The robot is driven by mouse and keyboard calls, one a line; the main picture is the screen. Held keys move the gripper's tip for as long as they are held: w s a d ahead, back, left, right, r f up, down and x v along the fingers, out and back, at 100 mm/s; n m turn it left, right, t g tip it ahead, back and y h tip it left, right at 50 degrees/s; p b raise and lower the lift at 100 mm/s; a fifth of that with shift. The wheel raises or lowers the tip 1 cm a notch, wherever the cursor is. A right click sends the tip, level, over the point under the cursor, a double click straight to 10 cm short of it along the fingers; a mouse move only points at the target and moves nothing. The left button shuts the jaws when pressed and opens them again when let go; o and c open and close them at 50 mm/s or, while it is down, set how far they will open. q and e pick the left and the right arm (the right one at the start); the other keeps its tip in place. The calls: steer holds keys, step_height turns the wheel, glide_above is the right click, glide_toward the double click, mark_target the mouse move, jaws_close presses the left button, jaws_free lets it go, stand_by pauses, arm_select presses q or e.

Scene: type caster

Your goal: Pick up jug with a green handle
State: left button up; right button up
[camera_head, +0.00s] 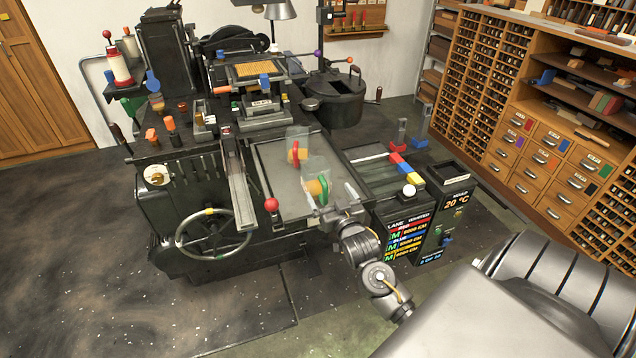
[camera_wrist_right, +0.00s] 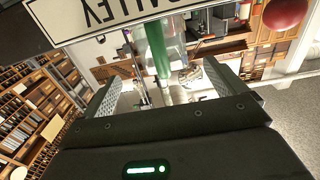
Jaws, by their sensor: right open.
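The jug with the green handle (camera_head: 323,190) stands on the grey tray of the machine, near its front right; its body is clear, with something orange-yellow in it. My right gripper (camera_head: 344,199) is open just to the right of this jug. In the right wrist view the green handle (camera_wrist_right: 159,50) shows upright between the two open fingers (camera_wrist_right: 163,72), around the fingertips; I cannot tell whether they touch it. Part of the clear jug body shows behind the handle. My left gripper is not in view.
A similar clear jug with a red handle (camera_head: 295,151) stands farther back on the tray (camera_head: 275,190). A red ball knob (camera_head: 271,204) is at the tray's left front. A sign (camera_wrist_right: 95,18) shows upside down in the wrist view. A black pot (camera_head: 335,105) stands behind.

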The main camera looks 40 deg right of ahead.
mark_target(320, 178)
steer(key=shift+x, duration=1.05)
steer(key=shift+w+r+p, duration=0.2)
steer(key=shift+w+p, duration=0.15)
steer(key=shift+p, duration=0.05)
steer(key=p+x, duration=0.1)
steer(key=x, duration=0.2)
steer(key=shift+w+d, duration=0.1)
steer(key=shift+w, duration=0.3)
steer(key=shift+w+d+f, duration=0.1)
steer(key=shift+w+f, duration=0.05)
steer(key=shift+w, duration=0.2)
steer(key=shift+s, duration=0.1)
steer(key=c, duration=1.2)
